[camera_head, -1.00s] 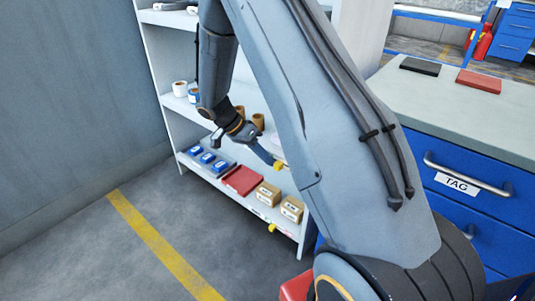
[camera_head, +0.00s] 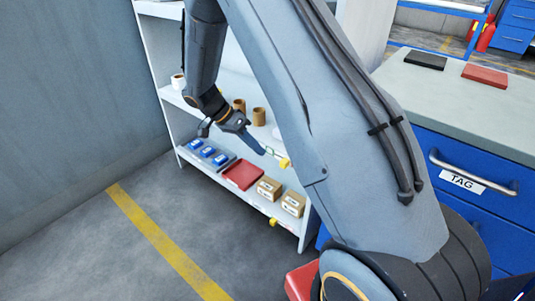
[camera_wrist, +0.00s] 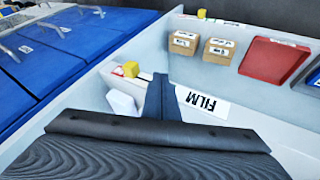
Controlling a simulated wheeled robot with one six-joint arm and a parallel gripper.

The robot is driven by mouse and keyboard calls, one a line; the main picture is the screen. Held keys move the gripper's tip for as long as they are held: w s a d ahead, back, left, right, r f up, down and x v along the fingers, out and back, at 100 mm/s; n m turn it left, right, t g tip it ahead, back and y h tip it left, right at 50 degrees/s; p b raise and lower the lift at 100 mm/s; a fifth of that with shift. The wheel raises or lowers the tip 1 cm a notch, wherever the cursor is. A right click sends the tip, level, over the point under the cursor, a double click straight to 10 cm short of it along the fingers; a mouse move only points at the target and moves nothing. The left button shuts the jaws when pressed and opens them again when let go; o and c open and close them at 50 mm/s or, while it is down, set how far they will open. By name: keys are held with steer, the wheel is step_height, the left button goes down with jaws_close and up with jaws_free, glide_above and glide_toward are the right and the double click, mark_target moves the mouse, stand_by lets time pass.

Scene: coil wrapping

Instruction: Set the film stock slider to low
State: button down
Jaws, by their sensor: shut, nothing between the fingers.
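The yellow slider knob (camera_head: 285,163) is at the front edge of the middle shelf, at its right end in the head view. In the wrist view the knob (camera_wrist: 131,68) stands left of the fingertips, with a white FILM label (camera_wrist: 205,103) on the right, upside down. My gripper (camera_head: 262,150) is shut and empty, close to the shelf edge. In the head view its tip is left of the knob, with a visible gap. The wrist view also shows the shut fingers (camera_wrist: 161,90) between knob and label. Slider scale marks are not readable.
The lower shelf holds blue items (camera_head: 207,152), a red bin (camera_head: 243,175) and cardboard boxes (camera_head: 269,188). A second yellow knob (camera_head: 273,222) is on its edge. Brown cylinders (camera_head: 258,116) stand behind my gripper. A blue drawer cabinet (camera_head: 440,210) is right; open floor lies in front.

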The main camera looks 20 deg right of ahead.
steer(key=v, duration=0.7)
steer(key=shift+d+r+p, duration=0.25)
steer(key=shift+r+p, duration=0.15)
steer(key=shift+r, duration=0.1)
steer(key=s+a+r+n+t+y, duration=0.1)
steer(key=s+a+r+n+y, duration=0.1)
steer(key=s+a+r+n, duration=0.35)
steer(key=s+a+r+n+y, duration=0.25)
steer(key=s+r, duration=0.35)
steer(key=s, duration=0.3)
steer(key=s+a+r+n+t+y, duration=0.1)
steer(key=s+a+n, duration=0.15)
steer(key=s, duration=0.35)
steer(key=s+a+r+n+y+p, duration=0.1)
steer(key=s+n, duration=0.3)
steer(key=s, duration=0.1)
steer(key=s+a+r+n+t+y, duration=0.1)
steer(key=s+n, duration=0.2)
steer(key=s, duration=0.3)
steer(key=d+r+m+p, duration=0.4)
steer(key=d+r+p, duration=0.5)
steer(key=p, duration=1)
step_height(320, 180, up, 2)
steer(key=shift+w+d+r+h+p, duration=0.2)
steer(key=shift+h+p, duration=0.15)
